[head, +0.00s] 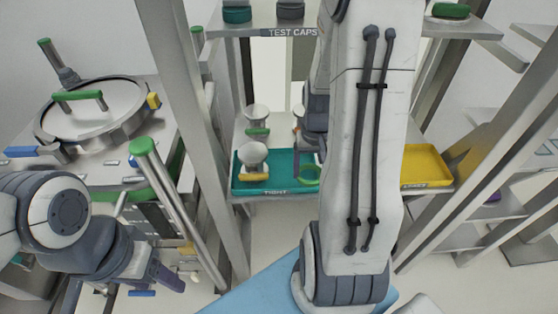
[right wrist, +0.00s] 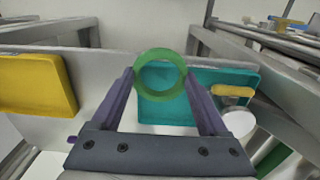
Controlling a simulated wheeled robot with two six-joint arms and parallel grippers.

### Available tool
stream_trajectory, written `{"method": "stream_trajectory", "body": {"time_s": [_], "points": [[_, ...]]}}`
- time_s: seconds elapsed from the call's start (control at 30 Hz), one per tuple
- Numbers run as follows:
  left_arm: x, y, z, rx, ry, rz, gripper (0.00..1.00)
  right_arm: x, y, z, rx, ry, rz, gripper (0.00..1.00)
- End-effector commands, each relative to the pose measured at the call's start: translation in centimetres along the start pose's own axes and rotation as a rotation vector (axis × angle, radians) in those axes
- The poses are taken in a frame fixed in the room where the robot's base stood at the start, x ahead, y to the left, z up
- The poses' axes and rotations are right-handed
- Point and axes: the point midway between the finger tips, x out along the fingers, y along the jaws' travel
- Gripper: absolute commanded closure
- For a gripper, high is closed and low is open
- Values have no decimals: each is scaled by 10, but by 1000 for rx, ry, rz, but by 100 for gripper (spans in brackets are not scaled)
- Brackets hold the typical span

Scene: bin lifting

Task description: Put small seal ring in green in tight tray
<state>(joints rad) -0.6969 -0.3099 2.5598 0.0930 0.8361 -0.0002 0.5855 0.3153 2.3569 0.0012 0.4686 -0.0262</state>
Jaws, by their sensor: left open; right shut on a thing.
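The green seal ring (right wrist: 160,95) is pinched between the purple fingertips of my right gripper (right wrist: 160,78), as the right wrist view shows. In the head view the ring (head: 308,184) appears over the right part of the teal tray labelled TIGHT (head: 280,191). Whether it touches the tray floor I cannot tell. The tray also shows behind the ring in the right wrist view (right wrist: 165,113). My right arm hides part of the tray's right side in the head view. My left gripper (head: 172,281) is open and empty at the lower left, away from the tray.
A part with a yellow handle (head: 253,157) occupies the tray's left side. A yellow tray (head: 427,164) stands to the right on the same shelf. Metal posts (head: 198,120) frame the shelf. A lidded vessel (head: 97,110) stands at left.

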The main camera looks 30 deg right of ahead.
Motion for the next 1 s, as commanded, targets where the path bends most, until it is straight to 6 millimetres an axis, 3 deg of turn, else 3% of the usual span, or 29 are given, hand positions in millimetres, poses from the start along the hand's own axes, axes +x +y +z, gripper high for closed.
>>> {"method": "stream_trajectory", "body": {"time_s": [0.3,0.5,0.67,1.0], "points": [[-18,1,-1,-1,0,0,38,40,-15,-66,-14,-4,0,75],[-26,2,-1,-1,0,0,38,60,-19,-99,-14,-2,0,75],[-28,2,-1,-2,0,0,38,68,-19,-108,-13,-2,0,75],[-41,3,-2,-2,0,0,38,105,-17,-107,-10,-1,0,75]]}}
